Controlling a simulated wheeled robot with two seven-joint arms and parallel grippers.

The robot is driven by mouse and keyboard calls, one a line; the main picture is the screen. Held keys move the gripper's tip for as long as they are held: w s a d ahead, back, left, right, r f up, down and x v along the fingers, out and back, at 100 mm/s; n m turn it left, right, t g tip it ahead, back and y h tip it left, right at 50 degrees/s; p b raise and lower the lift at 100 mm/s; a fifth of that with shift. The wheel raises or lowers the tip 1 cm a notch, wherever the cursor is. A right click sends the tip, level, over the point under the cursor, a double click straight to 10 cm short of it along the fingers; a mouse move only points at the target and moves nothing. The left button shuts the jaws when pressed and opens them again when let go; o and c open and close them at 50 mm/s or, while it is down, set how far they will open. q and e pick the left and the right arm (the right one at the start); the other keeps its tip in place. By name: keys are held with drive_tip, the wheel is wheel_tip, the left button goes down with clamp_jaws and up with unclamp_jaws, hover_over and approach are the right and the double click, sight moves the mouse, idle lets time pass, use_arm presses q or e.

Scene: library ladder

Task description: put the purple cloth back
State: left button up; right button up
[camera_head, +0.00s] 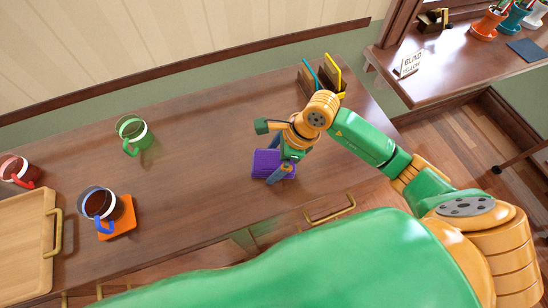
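The purple cloth (262,164) lies on the brown wooden counter (200,165), near the middle of the head view. It looks folded into a small, roughly square pad. My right gripper (281,170) reaches in from the right and points down over the cloth's right part. The wrist and fingers hide some of the cloth. I cannot tell whether the fingers touch it or how far apart they are. My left gripper is not in view.
A green mug (133,133) stands left of the cloth. A red mug (17,170) and wooden tray (25,240) are far left. A book holder (322,77) stands behind my arm.

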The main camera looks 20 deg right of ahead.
drive_tip(key=shift+r, duration=0.3)
drive_tip(key=v, duration=1.1)
drive_tip(key=shift+d+r, duration=0.2)
drive_tip(key=shift+r, duration=0.1)
drive_tip(key=shift+s, duration=0.1)
